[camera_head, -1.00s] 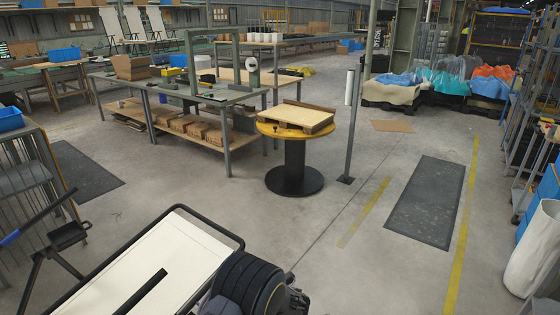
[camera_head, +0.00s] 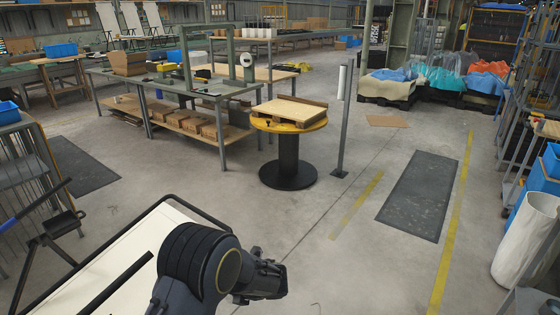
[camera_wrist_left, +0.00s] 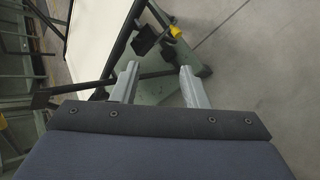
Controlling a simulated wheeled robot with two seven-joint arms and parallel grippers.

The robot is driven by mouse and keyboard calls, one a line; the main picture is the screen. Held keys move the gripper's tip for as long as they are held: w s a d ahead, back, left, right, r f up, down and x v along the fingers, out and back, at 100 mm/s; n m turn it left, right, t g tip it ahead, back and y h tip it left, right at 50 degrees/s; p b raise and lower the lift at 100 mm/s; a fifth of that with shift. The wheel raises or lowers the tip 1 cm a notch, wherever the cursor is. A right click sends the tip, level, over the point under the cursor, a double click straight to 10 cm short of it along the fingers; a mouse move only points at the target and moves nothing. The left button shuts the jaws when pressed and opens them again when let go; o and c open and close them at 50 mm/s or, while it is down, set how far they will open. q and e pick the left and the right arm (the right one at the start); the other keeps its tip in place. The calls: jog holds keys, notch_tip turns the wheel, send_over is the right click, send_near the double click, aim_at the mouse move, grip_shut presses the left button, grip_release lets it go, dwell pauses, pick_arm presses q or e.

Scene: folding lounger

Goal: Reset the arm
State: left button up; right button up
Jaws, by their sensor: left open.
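The folding lounger's pale panel (camera_head: 150,245) with its black tubular frame lies at the lower left in the head view. One dark arm of mine comes up from the bottom edge over the panel's right side. Its gripper (camera_head: 262,280) points right, beside the lounger over the floor; its fingers are hard to make out there. In the left wrist view my left gripper (camera_wrist_left: 158,72) is open, with two grey fingers apart and nothing between them. The lounger's pale panel (camera_wrist_left: 90,28) and dark frame show past the fingers. The right gripper is not in view.
A round yellow-topped spool table (camera_head: 288,125) carries a wooden pallet ahead. A metal workbench (camera_head: 180,90) stands behind it at the left. A rack (camera_head: 25,165) is at the left edge, a white cylinder (camera_head: 525,240) at the right. Concrete floor is open at centre right.

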pick_arm(q)
jog(key=s+a+r+n+g+h, duration=0.25)
jog(key=s+a+r+n, duration=0.25)
jog(key=s+r+n, duration=0.4)
jog(key=s+a+r+n+g+h, duration=0.1)
jog(key=s+a+r+n+h, duration=0.4)
jog(key=n, duration=0.5)
jog(key=s+d+r+n+t+h, duration=0.2)
jog(key=s+r+n, duration=0.1)
jog(key=s+n, duration=0.6)
jog(key=s+d+r+n+t+h, duration=0.1)
jog(key=s+r+n+t+h, duration=0.1)
jog(key=s+n, duration=0.7)
jog(key=shift+s+d+r, duration=0.2)
jog(key=shift+d+r, duration=0.2)
jog(key=shift+r, duration=0.35)
jog(key=shift+a+t, duration=0.1)
jog(key=shift+t, duration=0.15)
jog(key=shift+c, duration=0.4)
